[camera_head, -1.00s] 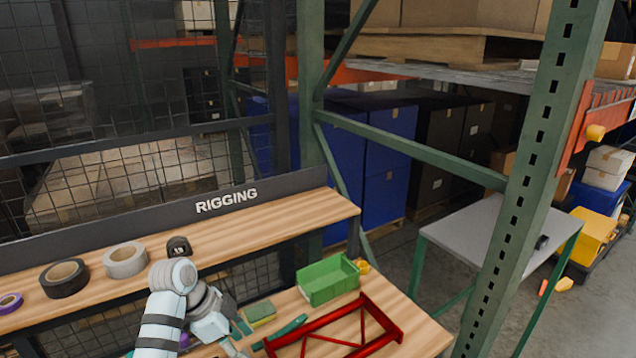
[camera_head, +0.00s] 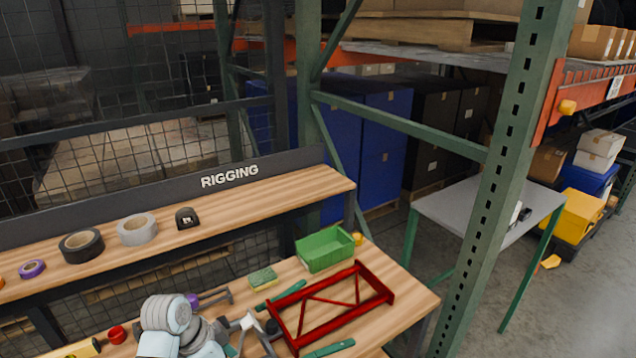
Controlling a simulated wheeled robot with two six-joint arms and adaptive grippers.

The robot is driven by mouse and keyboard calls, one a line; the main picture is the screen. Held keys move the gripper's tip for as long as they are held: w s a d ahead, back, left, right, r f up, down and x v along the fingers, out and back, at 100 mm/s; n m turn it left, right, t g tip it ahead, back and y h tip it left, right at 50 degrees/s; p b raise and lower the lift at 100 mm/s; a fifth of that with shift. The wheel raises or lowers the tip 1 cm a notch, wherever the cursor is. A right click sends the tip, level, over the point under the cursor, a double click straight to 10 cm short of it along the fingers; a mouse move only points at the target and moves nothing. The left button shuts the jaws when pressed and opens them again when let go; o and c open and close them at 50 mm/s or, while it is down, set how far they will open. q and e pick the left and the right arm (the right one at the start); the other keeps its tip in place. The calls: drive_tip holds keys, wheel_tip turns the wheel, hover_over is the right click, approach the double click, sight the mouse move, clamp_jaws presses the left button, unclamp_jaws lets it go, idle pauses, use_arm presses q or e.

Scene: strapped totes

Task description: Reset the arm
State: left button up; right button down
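One of my arms, which I take for the left, rises from the bottom edge, with a pale grey, rounded wrist. Its gripper (camera_head: 250,330) is low over the workbench (camera_head: 415,308), just left of a red metal frame (camera_head: 330,305). The gripper's grey fingers are small and partly hidden by the wrist and the bottom edge, so I cannot tell how far apart they are. I see nothing clearly held in it. My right gripper is out of view.
A green bin (camera_head: 325,250), a green-yellow sponge (camera_head: 262,278) and several tools lie on the bench. The shelf behind, with a RIGGING sign (camera_head: 230,177), holds tape rolls (camera_head: 137,229) and a tape measure (camera_head: 187,218). A green rack post (camera_head: 500,190) stands right, before a grey table (camera_head: 480,215).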

use_arm(q)
drive_tip(key=s+a+f+n+t+y, duration=0.1)
drive_tip(key=s+a+f+n, duration=0.15)
drive_tip(key=s, duration=0.35)
drive_tip(key=s+a+f+n+y, duration=0.1)
drive_tip(key=s+f+n, duration=0.25)
drive_tip(key=s, duration=0.35)
drive_tip(key=s+a+r+n+t+y, duration=0.1)
drive_tip(key=s+n, duration=0.1)
drive_tip(key=s, duration=0.4)
drive_tip(key=s+a+r+n+y, duration=0.1)
drive_tip(key=s+a+n, duration=0.1)
drive_tip(key=s, duration=0.4)
wheel_tip(320, 180, down, 27)
drive_tip(key=s+a+g+b, duration=0.2)
drive_tip(key=s+b, duration=0.1)
drive_tip(key=b, duration=0.3)
drive_tip(key=s+f+n+b, duration=0.1)
drive_tip(key=s+f+b, duration=0.3)
drive_tip(key=s+f, duration=0.9)
wheel_tip(320, 180, down, 2)
drive_tip(key=shift+f+g, duration=0.25)
drive_tip(key=shift+g, duration=0.05)
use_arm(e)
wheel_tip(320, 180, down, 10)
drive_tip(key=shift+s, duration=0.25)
